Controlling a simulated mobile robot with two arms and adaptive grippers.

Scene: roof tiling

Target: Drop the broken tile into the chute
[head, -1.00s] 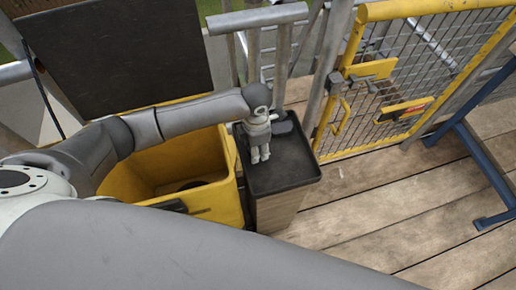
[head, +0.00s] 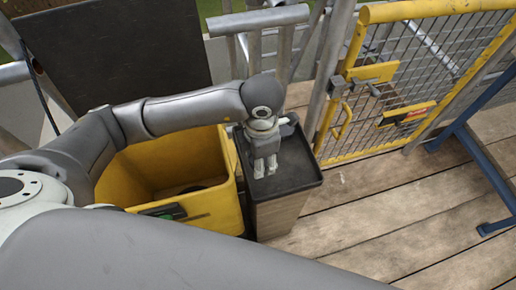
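The yellow chute (head: 218,208) stands open at the left, with a dark opening low inside. A black tray (head: 296,182) on a wooden stand is beside it on the right. A dark grey piece (head: 291,120), which may be the broken tile, shows at the tray's back, partly hidden behind my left gripper; its shape is unclear. My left gripper (head: 266,168) points down over the left part of the tray, its two fingers apart and nothing visible between them. I cannot tell whether the fingertips touch the tray. My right gripper is out of view.
A black panel (head: 115,50) stands behind the chute. A yellow mesh gate (head: 412,85) and metal rails (head: 258,20) close off the back. A blue metal frame (head: 482,165) stands at the right. The plank floor (head: 400,215) in front of the gate is clear.

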